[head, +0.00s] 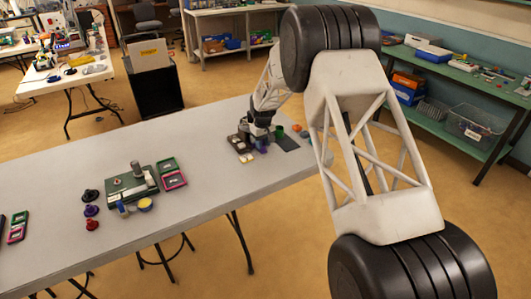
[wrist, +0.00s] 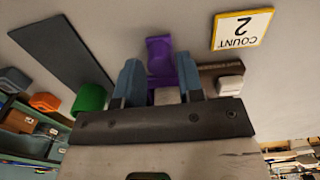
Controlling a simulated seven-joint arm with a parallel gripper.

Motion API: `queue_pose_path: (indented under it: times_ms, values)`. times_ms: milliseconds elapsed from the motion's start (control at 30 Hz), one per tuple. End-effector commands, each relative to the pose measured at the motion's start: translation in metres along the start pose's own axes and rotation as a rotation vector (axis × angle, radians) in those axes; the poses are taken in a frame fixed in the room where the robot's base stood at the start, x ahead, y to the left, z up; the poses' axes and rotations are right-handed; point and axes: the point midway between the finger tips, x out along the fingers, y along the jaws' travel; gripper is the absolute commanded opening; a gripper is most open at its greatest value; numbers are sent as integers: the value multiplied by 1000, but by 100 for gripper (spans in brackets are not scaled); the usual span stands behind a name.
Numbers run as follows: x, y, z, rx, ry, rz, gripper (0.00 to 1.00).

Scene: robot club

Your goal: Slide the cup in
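A purple cup (head: 262,147) stands on the grey table near its right end. In the wrist view a purple shape (wrist: 159,52) shows between and just beyond the fingers of my gripper (wrist: 160,80). The fingers are apart, with purple filling much of the gap. I cannot tell whether they touch it. In the head view my gripper (head: 259,134) is low over the table, right at the purple cup. A green cup (head: 279,132) stands to the right, and it also shows in the wrist view (wrist: 90,98). A small pale block (wrist: 167,96) shows low between the fingers.
A dark flat mat (head: 288,144) lies right of the purple cup. A dark tray with pale pieces (head: 238,141) lies left. A "COUNT 2" card (wrist: 243,28) and an orange item (head: 297,127) are close by.

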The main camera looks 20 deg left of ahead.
Motion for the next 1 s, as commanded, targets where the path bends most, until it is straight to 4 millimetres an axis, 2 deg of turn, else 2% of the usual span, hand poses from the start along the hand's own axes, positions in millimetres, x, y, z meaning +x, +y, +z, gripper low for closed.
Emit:
queue_pose_path:
  times_ms: [700,1000]
  values:
    - [-40,0,0,0,0,0,35]
    - [-43,0,0,0,-1,0,35]
